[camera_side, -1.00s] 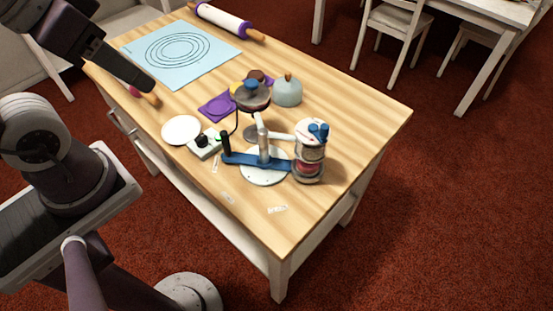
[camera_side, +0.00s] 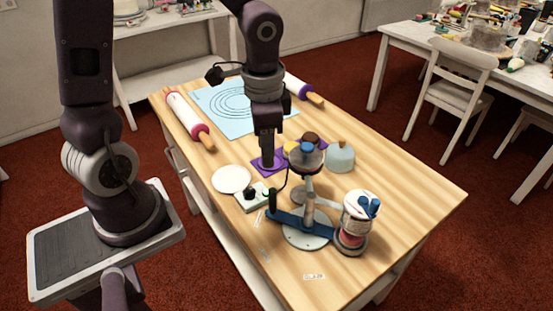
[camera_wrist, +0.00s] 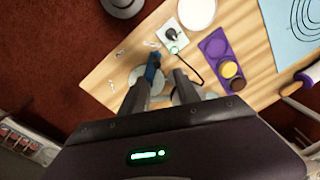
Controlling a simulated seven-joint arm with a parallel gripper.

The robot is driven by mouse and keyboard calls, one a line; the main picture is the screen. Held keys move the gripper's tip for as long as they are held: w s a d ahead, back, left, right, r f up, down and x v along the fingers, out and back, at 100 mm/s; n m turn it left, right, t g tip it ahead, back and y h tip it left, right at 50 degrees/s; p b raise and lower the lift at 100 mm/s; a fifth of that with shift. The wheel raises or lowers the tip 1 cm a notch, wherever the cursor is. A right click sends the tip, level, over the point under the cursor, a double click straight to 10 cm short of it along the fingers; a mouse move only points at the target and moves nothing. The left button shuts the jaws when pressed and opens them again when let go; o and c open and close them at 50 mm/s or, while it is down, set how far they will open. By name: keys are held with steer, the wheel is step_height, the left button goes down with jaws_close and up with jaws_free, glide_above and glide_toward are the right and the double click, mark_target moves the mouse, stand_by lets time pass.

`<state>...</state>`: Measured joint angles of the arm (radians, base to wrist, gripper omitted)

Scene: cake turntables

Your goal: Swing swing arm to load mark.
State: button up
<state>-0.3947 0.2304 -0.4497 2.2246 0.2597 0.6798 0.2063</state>
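The blue swing arm (camera_side: 290,221) lies across a round white base (camera_side: 305,238), with a dark upright handle (camera_side: 273,203) at its left end. Its other end points toward a stacked pot (camera_side: 351,228). A paper label reading GLAZE (camera_side: 314,277) lies in front; two smaller labels (camera_side: 259,218) (camera_side: 264,256) are too small to read, so I cannot tell which is the load mark. My gripper (camera_side: 267,163) is above the table, behind and apart from the handle. In the wrist view its fingers (camera_wrist: 158,90) are spread and empty, with part of the blue arm (camera_wrist: 152,68) beyond them.
A switch box (camera_side: 253,197) with a cable and a white plate (camera_side: 231,179) are to the left. A purple tray (camera_side: 267,165), a domed cover (camera_side: 341,158) and rolling pins (camera_side: 189,118) are farther back.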

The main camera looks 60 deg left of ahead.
mark_target(272, 190)
steer(key=f, duration=0.2)
steer(key=w+f, duration=0.1)
steer(key=shift+d+f+m+h, duration=0.1)
steer(key=shift+d+m+h, duration=0.15)
steer(key=shift+m+h, duration=0.05)
step_height(272, 190, down, 9)
steer(key=shift+r, duration=0.1)
steer(key=shift+c, duration=1.1)
jaws_close()
steer(key=shift+s+d, duration=1)
